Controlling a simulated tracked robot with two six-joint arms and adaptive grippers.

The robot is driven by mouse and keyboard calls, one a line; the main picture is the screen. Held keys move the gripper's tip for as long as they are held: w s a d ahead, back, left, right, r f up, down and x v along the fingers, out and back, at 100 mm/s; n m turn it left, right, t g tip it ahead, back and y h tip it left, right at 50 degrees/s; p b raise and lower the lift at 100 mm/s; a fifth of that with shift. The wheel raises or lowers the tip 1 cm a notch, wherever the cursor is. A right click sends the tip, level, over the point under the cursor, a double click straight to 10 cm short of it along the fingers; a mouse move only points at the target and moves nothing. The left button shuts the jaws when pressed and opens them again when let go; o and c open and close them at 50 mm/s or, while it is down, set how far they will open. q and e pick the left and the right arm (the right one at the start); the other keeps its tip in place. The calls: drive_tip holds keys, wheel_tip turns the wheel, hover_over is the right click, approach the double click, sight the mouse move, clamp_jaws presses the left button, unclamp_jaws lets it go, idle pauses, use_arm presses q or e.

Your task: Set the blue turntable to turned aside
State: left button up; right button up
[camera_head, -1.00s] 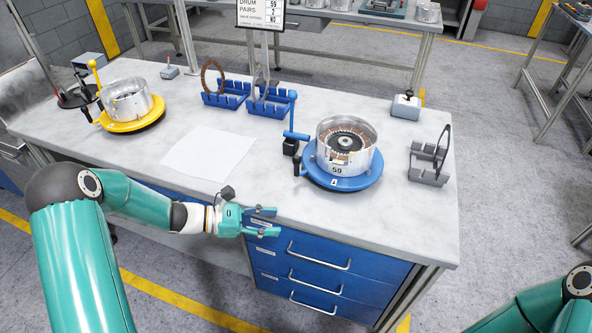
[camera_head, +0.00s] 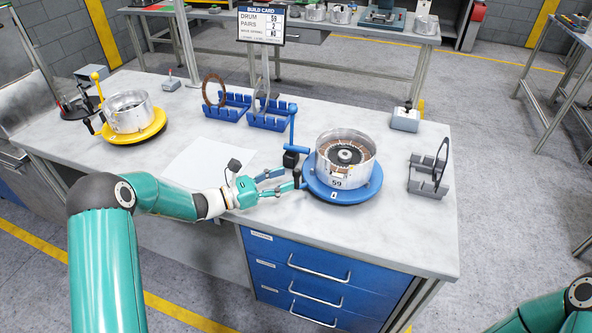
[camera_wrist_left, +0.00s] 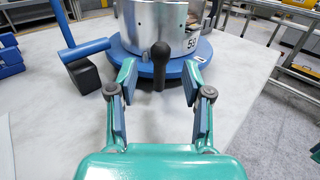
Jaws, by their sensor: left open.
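The blue turntable (camera_head: 352,193) sits on the right part of the bench and carries a silver drum (camera_head: 346,168) marked 59. A black knob (camera_wrist_left: 159,60) stands at the turntable's near edge in the left wrist view. My left gripper (camera_head: 286,181) is open at the turntable's left side. In the left wrist view (camera_wrist_left: 158,88) its fingers lie either side of the knob's line, with the knob just ahead or between the tips; I cannot tell which. No contact shows. A blue post with a side arm (camera_head: 291,134) and a black block stands left of the turntable. My right gripper is out of view.
A yellow turntable (camera_head: 133,132) with another drum stands at the left. Blue racks (camera_head: 268,121) hold rings behind the white sheet (camera_head: 205,160). A grey stand (camera_head: 428,178) with a ring and a small grey box (camera_head: 405,119) are at the right.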

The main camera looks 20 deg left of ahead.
sight(296, 175)
use_arm(q)
drive_tip(key=shift+p+x, duration=0.4)
drive_tip(key=shift+x, duration=1.95)
clamp_jaws()
drive_tip(key=shift+a, duration=0.2)
drive_tip(key=shift+d, duration=0.1)
